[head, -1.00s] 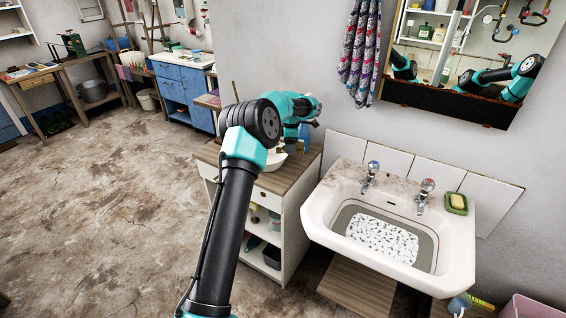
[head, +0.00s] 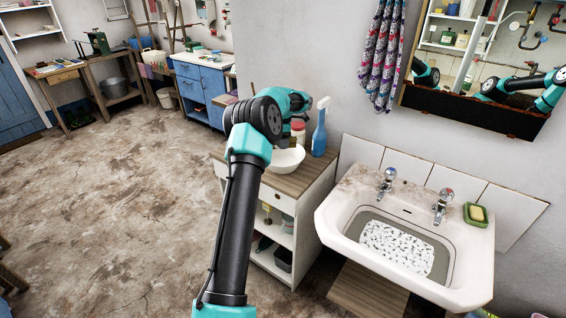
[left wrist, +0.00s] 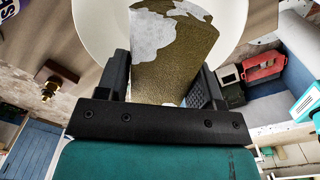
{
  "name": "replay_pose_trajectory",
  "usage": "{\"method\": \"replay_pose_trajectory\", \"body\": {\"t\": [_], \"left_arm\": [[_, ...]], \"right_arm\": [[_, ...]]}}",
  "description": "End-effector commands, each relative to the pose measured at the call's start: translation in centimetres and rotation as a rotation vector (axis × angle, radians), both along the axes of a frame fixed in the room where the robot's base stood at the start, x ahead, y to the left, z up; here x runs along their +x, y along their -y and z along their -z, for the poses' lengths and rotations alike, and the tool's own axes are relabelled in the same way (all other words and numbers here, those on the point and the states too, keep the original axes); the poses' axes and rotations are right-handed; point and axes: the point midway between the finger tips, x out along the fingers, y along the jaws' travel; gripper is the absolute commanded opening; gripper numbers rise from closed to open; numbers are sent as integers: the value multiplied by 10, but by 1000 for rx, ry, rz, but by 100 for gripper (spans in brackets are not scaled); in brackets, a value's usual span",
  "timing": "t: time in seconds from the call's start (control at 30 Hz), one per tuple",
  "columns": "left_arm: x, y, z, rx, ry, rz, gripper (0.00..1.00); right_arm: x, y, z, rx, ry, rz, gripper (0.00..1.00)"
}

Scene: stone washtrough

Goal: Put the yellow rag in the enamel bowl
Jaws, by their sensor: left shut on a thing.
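The white enamel bowl (head: 289,160) stands on the wooden top of the low cabinet, left of the sink. My left gripper (left wrist: 168,88) is shut on the yellow rag (left wrist: 172,55), an olive-yellow cloth with whitish patches. In the left wrist view the rag sticks out beyond the fingers, with the white bowl (left wrist: 92,28) behind it. In the head view the gripper is above the bowl, mostly hidden by my own wrist. I cannot tell whether the rag touches the bowl. My right gripper is not in view, apart from arm parts in the mirror.
The sink (head: 335,222) with two taps is to the right. A soap dish (head: 476,216) sits on its rim. Open floor lies to the left.

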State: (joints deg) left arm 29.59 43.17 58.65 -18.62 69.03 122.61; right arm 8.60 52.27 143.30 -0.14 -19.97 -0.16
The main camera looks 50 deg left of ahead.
Motion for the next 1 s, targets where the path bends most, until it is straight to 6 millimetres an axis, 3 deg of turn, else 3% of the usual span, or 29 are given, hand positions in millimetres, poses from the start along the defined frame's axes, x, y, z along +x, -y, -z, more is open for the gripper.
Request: {"method": "replay_pose_trajectory", "body": {"t": [0.23,0.67,1.0], "left_arm": [[0,0,36,-1,-2,0,35],[0,0,44,0,0,0,35],[0,0,87,0,-1,1,35]], "right_arm": [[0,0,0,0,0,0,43],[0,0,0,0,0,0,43],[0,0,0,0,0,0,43]]}}
